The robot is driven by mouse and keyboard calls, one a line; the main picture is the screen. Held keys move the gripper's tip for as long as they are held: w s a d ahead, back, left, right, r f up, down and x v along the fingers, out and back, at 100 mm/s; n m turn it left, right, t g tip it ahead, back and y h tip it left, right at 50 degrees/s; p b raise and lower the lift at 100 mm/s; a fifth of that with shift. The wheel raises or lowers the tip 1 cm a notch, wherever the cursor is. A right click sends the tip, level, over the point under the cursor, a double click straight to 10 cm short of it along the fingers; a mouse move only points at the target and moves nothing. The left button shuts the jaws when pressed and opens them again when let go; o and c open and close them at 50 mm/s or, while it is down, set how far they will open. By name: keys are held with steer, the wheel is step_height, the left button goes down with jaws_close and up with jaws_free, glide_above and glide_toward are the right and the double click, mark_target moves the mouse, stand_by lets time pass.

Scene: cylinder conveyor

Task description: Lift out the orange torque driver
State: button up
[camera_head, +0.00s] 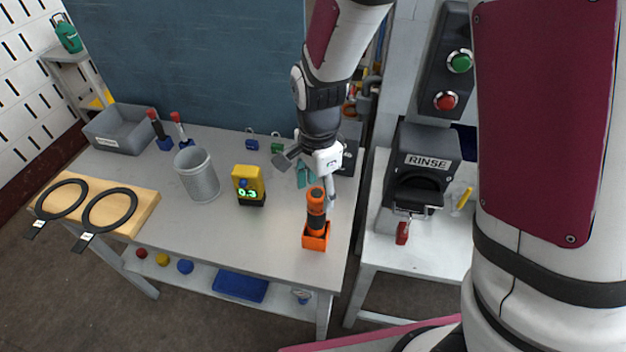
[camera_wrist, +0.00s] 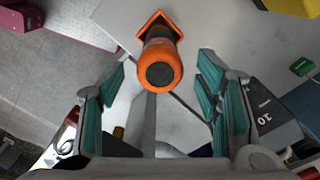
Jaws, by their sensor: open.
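The orange torque driver (camera_head: 316,208) stands upright in an orange square holder (camera_head: 316,238) near the front right of the table. It has an orange top and a dark grip. In the wrist view the driver (camera_wrist: 158,66) is seen from its top end, with the holder (camera_wrist: 157,19) behind it. My gripper (camera_head: 318,186) is open and hangs just behind the driver in the head view. In the wrist view the teal-padded fingers of my gripper (camera_wrist: 160,80) are on either side of the driver's top, with gaps showing. I cannot tell how deep the fingers reach.
A yellow meter (camera_head: 248,186) and a grey cylinder bin (camera_head: 197,175) stand to the left. A wooden block with black rings (camera_head: 145,205) lies at far left. A rinse station (camera_head: 425,165) stands on a separate table at right. The table's front middle is clear.

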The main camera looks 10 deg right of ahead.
mark_target(316, 219)
steer(key=shift+f, duration=2.1)
jaws_close()
steer(key=c, duration=1)
jaws_free()
steer(key=c, duration=1.8)
jaws_free()
steer(key=shift+r, duration=0.2)
